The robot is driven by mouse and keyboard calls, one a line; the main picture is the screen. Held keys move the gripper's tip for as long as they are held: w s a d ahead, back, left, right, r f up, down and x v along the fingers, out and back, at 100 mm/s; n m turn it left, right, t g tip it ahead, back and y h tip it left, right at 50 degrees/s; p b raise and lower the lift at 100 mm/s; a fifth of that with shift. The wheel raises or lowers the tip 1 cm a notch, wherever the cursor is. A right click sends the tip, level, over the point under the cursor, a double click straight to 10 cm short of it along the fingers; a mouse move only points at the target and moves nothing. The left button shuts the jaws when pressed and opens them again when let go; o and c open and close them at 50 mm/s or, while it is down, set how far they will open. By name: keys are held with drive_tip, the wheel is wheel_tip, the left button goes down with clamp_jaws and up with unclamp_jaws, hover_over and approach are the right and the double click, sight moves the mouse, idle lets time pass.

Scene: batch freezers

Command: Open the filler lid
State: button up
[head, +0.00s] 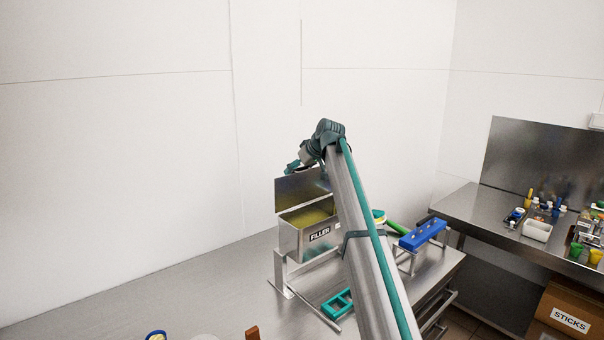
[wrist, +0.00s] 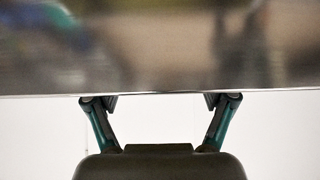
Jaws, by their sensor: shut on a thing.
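The filler (head: 318,238) is an open metal box with a "FILLER" label, standing on legs on the steel counter. Yellowish contents show inside it. Its metal lid (head: 297,191) stands raised, tilted up at the back of the box. My gripper (head: 293,166) is at the lid's upper edge, partly hidden by my arm. In the wrist view the shiny lid (wrist: 160,45) fills the top, and the two fingers of my gripper (wrist: 162,100) meet its edge, spread apart. The gripper is shut on the lid; the fingertips are hard to make out.
A blue rack (head: 423,233) stands right of my arm, and a teal tray (head: 338,305) lies in front of the filler. A side bench (head: 480,215) at the right holds bottles, a white tub and cups. A "STICKS" box (head: 568,312) is below it. The left counter is mostly clear.

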drive_tip(key=shift+w+a+f, duration=0.1)
drive_tip(key=shift+w+a, duration=0.1)
idle(0.3)
drive_tip(key=o, duration=1.3)
drive_tip(key=shift+c, duration=0.2)
drive_tip(key=shift+o, duration=1.4)
drive_tip(key=shift+f, duration=0.15)
drive_tip(key=shift+d, duration=0.1)
drive_tip(key=v, duration=1.2)
